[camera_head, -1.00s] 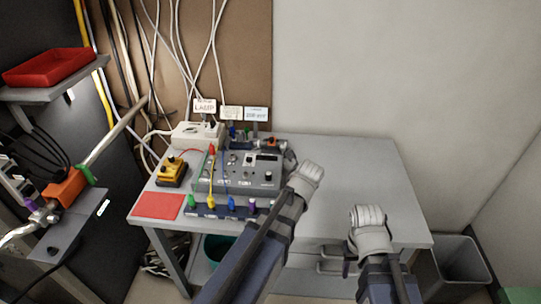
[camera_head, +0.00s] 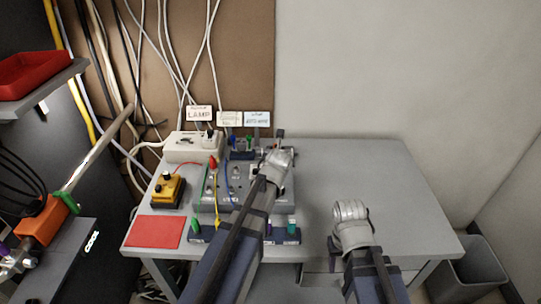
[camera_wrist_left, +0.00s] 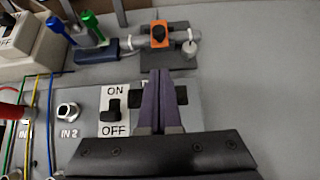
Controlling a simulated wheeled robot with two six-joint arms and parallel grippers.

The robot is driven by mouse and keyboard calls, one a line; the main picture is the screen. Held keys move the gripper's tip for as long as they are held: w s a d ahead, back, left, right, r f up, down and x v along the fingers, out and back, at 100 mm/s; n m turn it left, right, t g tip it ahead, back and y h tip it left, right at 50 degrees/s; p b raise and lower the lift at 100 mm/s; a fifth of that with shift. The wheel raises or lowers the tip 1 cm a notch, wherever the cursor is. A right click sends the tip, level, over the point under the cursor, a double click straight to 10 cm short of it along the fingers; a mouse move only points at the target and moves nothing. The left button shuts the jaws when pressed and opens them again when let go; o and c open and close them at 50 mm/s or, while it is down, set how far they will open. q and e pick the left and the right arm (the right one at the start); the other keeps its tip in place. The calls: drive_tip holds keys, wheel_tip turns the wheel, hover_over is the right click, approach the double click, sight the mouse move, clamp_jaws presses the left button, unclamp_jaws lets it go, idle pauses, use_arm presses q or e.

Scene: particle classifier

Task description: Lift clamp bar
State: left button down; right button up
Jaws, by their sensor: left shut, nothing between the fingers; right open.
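A larger orange block (camera_head: 42,222) with a pale rod stands at the far left of the head view. I cannot tell which one is the clamp bar. My left gripper (camera_wrist_left: 161,74) is shut and empty over the grey instrument box (camera_wrist_left: 80,145), its tips short of the small clamp. In the head view my left wrist (camera_head: 278,160) hides part of the box. My right gripper (camera_head: 350,210) is open, over the table's right front.
A white power block (camera_head: 190,147), yellow box (camera_head: 168,188) and red mat (camera_head: 154,232) lie left on the grey table (camera_head: 375,165). Blue and green plugs (camera_wrist_left: 90,25) stand beside the small clamp. Wires cross the box's left side. The table's right side is clear.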

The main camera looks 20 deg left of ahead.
use_arm(q)
drive_tip(key=shift+d, duration=0.1)
drive_tip(key=b+x, duration=0.6)
drive_tip(key=x, duration=0.4)
drive_tip(key=shift+r, duration=0.1)
